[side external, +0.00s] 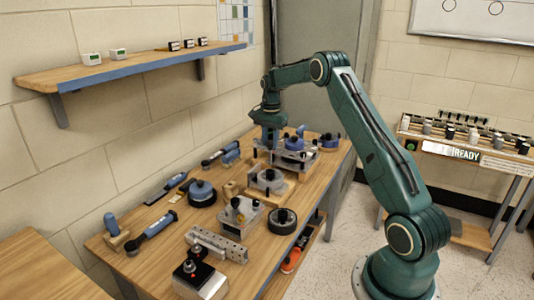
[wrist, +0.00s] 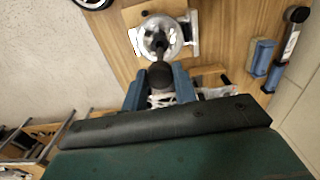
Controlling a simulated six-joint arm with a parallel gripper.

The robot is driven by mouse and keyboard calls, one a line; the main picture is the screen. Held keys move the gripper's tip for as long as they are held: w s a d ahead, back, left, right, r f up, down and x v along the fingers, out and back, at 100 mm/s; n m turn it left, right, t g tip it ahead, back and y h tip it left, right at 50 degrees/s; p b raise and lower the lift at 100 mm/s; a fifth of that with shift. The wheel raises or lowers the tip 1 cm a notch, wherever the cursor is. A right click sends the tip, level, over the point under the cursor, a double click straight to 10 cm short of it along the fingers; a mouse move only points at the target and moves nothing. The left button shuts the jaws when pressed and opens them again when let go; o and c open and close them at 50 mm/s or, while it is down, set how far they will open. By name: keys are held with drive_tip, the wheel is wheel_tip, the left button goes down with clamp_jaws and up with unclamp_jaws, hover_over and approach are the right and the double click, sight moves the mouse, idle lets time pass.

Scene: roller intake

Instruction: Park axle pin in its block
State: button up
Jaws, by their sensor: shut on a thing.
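My gripper (side external: 268,146) is low over the far part of the wooden bench, beside a clear and metal fixture with a blue roller (side external: 294,143). In the wrist view, its two blue fingers (wrist: 160,84) are shut on a dark, round-headed piece (wrist: 160,74), which looks like the axle pin. The pin's lower part is hidden. A small wooden block (side external: 230,188) stands on the bench nearer the camera. I cannot tell whether it is the pin's block, or whether the held pin touches anything below.
A silvery round fixture with a black knob (wrist: 158,38) sits on a wooden base just beyond the fingers. Blue-handled tools (side external: 158,224) lie along the wall side. A shelf (side external: 130,75) hangs above.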

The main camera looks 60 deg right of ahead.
drive_tip(key=shift+r, duration=0.45)
drive_tip(key=shift+r, duration=1.35)
drive_tip(key=w+a+f, duration=0.1)
drive_tip(key=w+a, duration=0.9)
drive_tip(key=a, duration=0.1)
drive_tip(key=shift+w+a+f, duration=0.25)
drive_tip(key=shift+a+f, duration=0.05)
drive_tip(key=shift+f, duration=0.1)
drive_tip(key=shift+f, duration=0.15)
drive_tip(key=shift+f, duration=2.8)
drive_tip(key=shift+f, duration=0.2)
drive_tip(key=shift+f, duration=1.75)
